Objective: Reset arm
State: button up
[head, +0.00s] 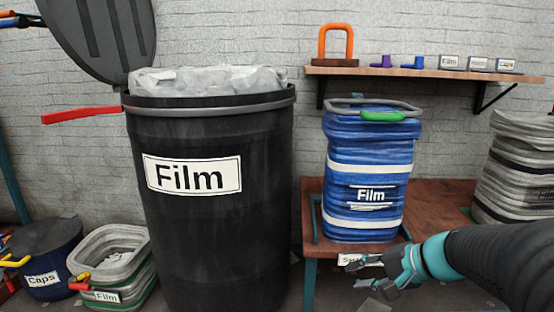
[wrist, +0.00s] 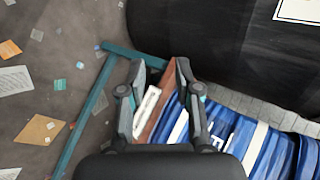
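My gripper (head: 362,272) is at the lower right of the head view, low in front of the wooden stand. In the wrist view its two fingers (wrist: 158,68) are spread apart with nothing between them, so it is open and empty. The arm reaches in from the right edge of the head view. Beyond the fingers, the wrist view shows the stand's wooden edge with a white label and part of the blue Film container (wrist: 240,138).
The blue striped Film container (head: 345,190) stands on the wooden stand (head: 310,215). A large black Film bin (head: 215,240) with its lid raised stands left. A shelf (head: 420,72) holds small items. Paper scraps (wrist: 40,130) litter the floor.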

jog(key=s+n+g+h+p, duration=0.2)
jog(key=s+n+g+h, duration=0.15)
jog(key=s, duration=0.45)
jog(key=s+a+r+n+t+h+p, duration=0.2)
jog(key=s+r+n+t+h+p, duration=0.1)
jog(key=s+r, duration=0.6)
jog(key=n+h+p, duration=0.1)
jog(key=n+p, duration=0.1)
jog(key=p, duration=0.1)
